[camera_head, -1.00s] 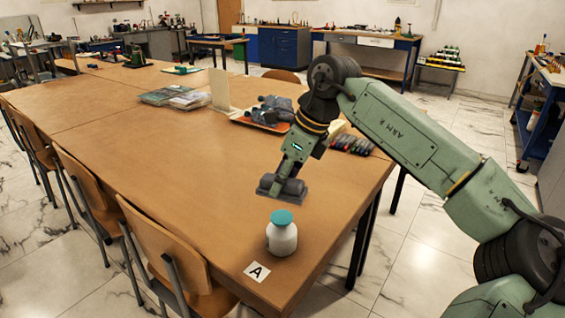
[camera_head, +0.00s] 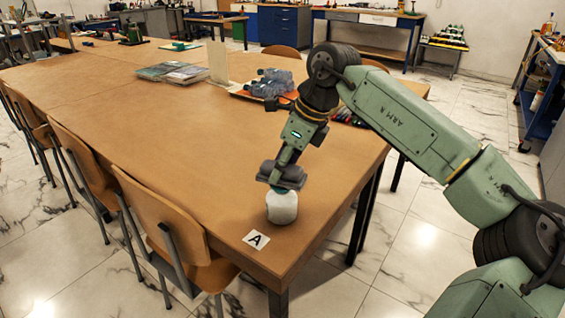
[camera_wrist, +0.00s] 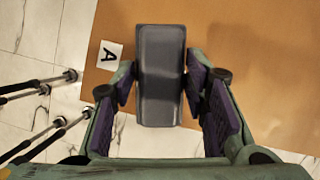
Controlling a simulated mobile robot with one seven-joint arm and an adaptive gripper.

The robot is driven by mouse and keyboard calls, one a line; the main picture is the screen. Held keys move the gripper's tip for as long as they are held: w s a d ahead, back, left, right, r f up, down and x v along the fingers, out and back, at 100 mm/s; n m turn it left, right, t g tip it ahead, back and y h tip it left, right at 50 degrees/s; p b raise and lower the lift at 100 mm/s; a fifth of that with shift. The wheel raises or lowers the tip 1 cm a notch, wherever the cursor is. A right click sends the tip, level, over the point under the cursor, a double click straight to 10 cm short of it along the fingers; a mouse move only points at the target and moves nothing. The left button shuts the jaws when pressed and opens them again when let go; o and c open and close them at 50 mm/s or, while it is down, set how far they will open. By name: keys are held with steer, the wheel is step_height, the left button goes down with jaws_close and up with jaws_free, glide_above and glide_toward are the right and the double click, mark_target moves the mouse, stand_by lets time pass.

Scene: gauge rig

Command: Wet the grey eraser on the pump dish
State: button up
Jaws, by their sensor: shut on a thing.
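My gripper (camera_wrist: 160,85) is shut on the grey eraser (camera_wrist: 160,60), which lies lengthwise between the purple-padded fingers in the wrist view. In the head view the grey eraser (camera_head: 281,176) is directly above the pump bottle (camera_head: 282,207), a white rounded bottle standing upright near the table corner. Its teal dish top (camera_head: 281,188) is mostly hidden behind the eraser and gripper. I cannot tell whether the eraser touches the dish. In the wrist view the eraser and gripper hide the bottle.
A card marked A (camera_head: 256,239) lies on the wooden table (camera_head: 190,150) in front of the bottle. Chairs (camera_head: 165,215) line the left side. The table's middle is clear.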

mark_target(273, 164)
steer(key=shift+f+b, duration=0.7)
steer(key=shift+f, duration=0.25)
stand_by(1.2)
stand_by(0.5)
steer(key=shift+r+p, duration=2.5)
steer(key=shift+r, duration=1.1)
steer(key=shift+f, duration=0.1)
